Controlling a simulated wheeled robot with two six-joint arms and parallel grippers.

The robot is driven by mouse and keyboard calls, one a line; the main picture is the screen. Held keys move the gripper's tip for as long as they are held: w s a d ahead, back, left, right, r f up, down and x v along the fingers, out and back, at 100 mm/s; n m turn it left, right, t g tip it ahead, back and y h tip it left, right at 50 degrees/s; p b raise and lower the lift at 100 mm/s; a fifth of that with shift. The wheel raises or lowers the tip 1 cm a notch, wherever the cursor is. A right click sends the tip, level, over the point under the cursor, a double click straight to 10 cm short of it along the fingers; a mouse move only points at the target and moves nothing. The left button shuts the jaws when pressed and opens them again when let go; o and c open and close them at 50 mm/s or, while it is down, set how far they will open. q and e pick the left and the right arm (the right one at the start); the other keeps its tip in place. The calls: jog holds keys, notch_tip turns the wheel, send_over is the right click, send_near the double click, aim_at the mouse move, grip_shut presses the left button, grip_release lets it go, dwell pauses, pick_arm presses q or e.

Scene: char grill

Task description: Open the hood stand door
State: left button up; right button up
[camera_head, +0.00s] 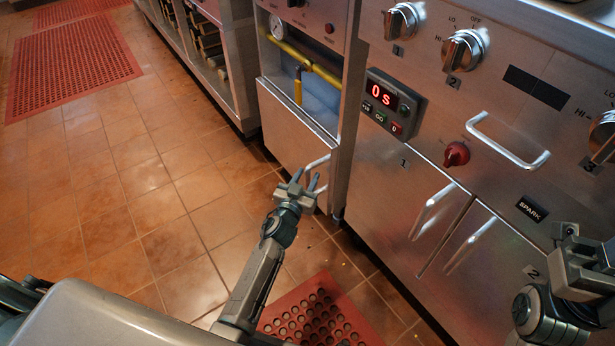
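A steel door (290,125) sits low on the cabinet with yellow pipes, left of the main grill front, and it looks closed. I take it as the hood stand door, though no label shows. Its bar handle (318,162) is at the door's right side. My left gripper (306,179) is just in front of and below this handle, with its two fingers apart. I cannot tell whether a finger touches the handle. My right gripper (583,262) is at the lower right edge, in front of the grill cabinet, partly cut off, and its fingers are unclear.
Two cabinet doors with bar handles (432,210) (470,244) stand to the right, below a red timer display (383,96), knobs and a larger handle (508,140). A red perforated mat (318,318) lies on the tiled floor. Open floor (130,190) is to the left.

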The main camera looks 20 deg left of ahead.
pick_arm(q)
jog(key=shift+w, duration=0.55)
grip_shut()
jog(key=shift+s, duration=0.1)
